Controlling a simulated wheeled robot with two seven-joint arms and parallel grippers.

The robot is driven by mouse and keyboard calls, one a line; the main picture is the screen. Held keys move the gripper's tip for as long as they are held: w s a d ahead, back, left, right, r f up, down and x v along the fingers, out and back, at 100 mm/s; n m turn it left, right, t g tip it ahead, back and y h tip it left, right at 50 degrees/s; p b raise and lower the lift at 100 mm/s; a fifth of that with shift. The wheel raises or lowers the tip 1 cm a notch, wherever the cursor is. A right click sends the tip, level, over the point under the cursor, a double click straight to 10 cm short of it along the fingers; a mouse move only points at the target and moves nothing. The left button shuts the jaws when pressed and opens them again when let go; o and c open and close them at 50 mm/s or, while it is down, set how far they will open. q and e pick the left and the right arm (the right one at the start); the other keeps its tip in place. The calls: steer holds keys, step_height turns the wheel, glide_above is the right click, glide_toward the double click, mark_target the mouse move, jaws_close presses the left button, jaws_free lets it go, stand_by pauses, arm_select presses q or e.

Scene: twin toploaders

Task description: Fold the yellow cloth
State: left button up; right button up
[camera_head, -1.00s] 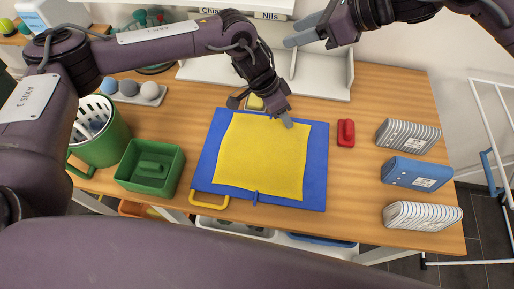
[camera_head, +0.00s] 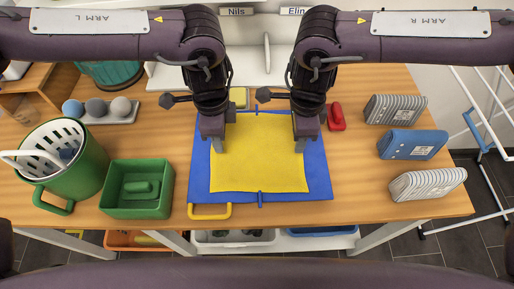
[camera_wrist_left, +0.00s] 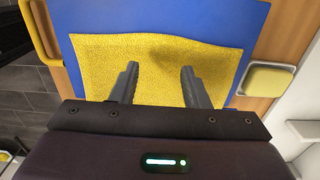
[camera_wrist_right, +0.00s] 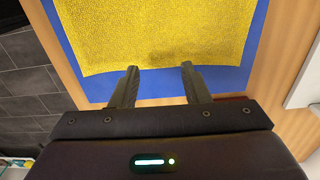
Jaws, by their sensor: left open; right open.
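The yellow cloth (camera_head: 258,160) lies spread flat and unfolded on the blue mat (camera_head: 318,180) in the middle of the table. My left gripper (camera_head: 218,146) is open over the cloth's left far part; in the left wrist view its fingers (camera_wrist_left: 158,85) are apart above the cloth (camera_wrist_left: 215,70). My right gripper (camera_head: 301,146) is open over the cloth's right edge; in the right wrist view its fingers (camera_wrist_right: 158,85) are apart near the edge of the cloth (camera_wrist_right: 160,40) and the blue mat (camera_wrist_right: 70,60). Neither holds anything. The cloth's far edge is partly hidden by my grippers.
A green bin (camera_head: 138,205) and a green basket (camera_head: 85,178) stand left. A red object (camera_head: 336,117) lies right of the mat, and striped and blue folded bundles (camera_head: 412,145) stand further right. A yellow block (camera_head: 239,97) lies behind the mat. White shelving stands at the back.

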arm_select(q)
step_height(320, 180, down, 2)
steer(key=shift+s+f, duration=0.1)
arm_select(e)
step_height(320, 180, down, 2)
steer(key=shift+s+f, duration=0.15)
arm_select(q)
steer(key=shift+f, duration=0.6)
arm_select(e)
steer(key=shift+a+f, duration=0.1)
steer(key=shift+f, duration=0.5)
arm_select(q)
steer(key=shift+f, duration=0.25)
arm_select(e)
steer(key=shift+f, duration=0.2)
arm_select(q)
steer(key=shift+r, duration=0.1)
steer(key=shift+c, duration=0.3)
arm_select(e)
steer(key=shift+r, duration=0.1)
steer(key=shift+c, duration=0.3)
arm_select(q)
jaws_close()
arm_select(e)
jaws_close()
